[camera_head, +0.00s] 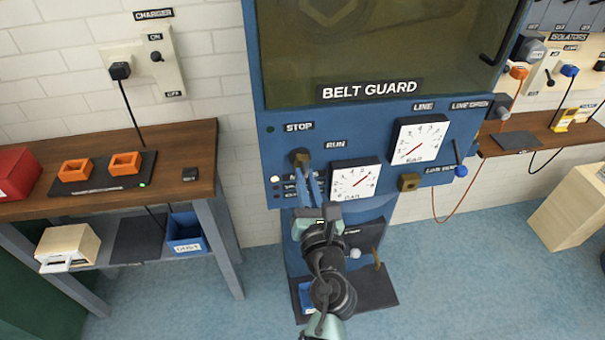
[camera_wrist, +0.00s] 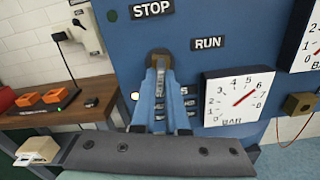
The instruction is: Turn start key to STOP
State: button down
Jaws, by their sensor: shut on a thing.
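The start key (camera_head: 300,157) is a brass-brown knob on the front of the blue machine panel, below and between the STOP label (camera_head: 298,127) and the RUN label (camera_head: 335,145). In the wrist view the start key (camera_wrist: 158,58) shows just past my fingertips, its lower part hidden by them. My gripper (camera_head: 308,172) reaches up from below, its blue fingers shut on the key. The fingers also show in the wrist view (camera_wrist: 158,75). I cannot tell exactly which label the key points to.
The BELT GUARD cover (camera_head: 385,50) is above. A wooden bench (camera_head: 190,150) stands at left. A dark shelf (camera_head: 375,290) juts out low down.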

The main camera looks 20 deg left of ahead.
jog(key=shift+f+n+b, duration=0.1)
jog(key=shift+n+b, duration=0.3)
jog(key=shift+n, duration=0.7)
jog(key=c, duration=0.8)
grip_release()
jog(key=shift+c, duration=0.2)
